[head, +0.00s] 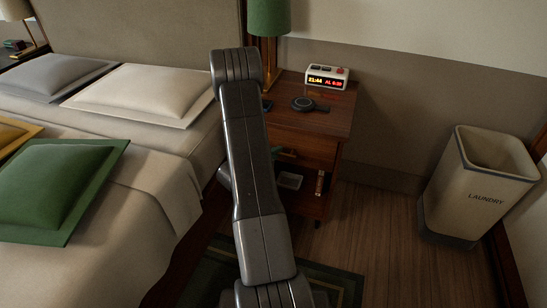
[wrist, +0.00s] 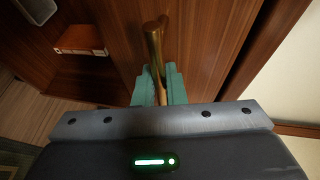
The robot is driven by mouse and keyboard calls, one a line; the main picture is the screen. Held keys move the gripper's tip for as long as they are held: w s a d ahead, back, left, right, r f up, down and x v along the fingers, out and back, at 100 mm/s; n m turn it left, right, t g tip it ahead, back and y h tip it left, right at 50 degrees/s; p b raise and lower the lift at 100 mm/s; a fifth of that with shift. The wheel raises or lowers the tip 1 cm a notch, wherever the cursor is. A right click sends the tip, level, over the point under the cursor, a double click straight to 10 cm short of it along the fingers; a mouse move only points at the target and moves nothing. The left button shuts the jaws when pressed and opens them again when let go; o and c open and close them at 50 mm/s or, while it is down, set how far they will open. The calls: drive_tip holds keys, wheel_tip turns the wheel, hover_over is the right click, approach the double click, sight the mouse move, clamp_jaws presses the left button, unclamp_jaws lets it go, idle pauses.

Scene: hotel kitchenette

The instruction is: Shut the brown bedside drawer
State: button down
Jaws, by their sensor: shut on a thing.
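The brown wooden bedside drawer (head: 312,151) is under the top of the nightstand (head: 335,108), partly hidden behind my arm in the head view. Its wooden front (wrist: 205,35) fills much of the wrist view. A brass bar handle (wrist: 153,45) stands out from it. My gripper (wrist: 158,88) has its teal fingers closed around the brass handle. In the head view only a small teal part of my gripper (head: 276,152) shows beside the drawer front. How far the drawer stands out is hard to tell.
The bed (head: 150,160) is close on the left, a laundry bin (head: 480,185) on the right. Floor between is clear.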

drive_tip(key=shift+w+d, duration=0.15)
drive_tip(key=shift+w, duration=0.45)
drive_tip(key=shift+r, duration=0.1)
drive_tip(key=c, duration=1.5)
unclamp_jaws()
drive_tip(key=shift+w, duration=0.15)
drive_tip(key=p+v, duration=0.3)
drive_tip(key=v, duration=1.1)
drive_tip(key=shift+f+p, duration=0.2)
drive_tip(key=shift+p, duration=0.1)
drive_tip(key=shift+d, duration=0.1)
drive_tip(key=b+x, duration=0.3)
drive_tip(key=x, duration=1)
drive_tip(key=shift+d+b, duration=0.2)
drive_tip(key=shift+b, duration=0.15)
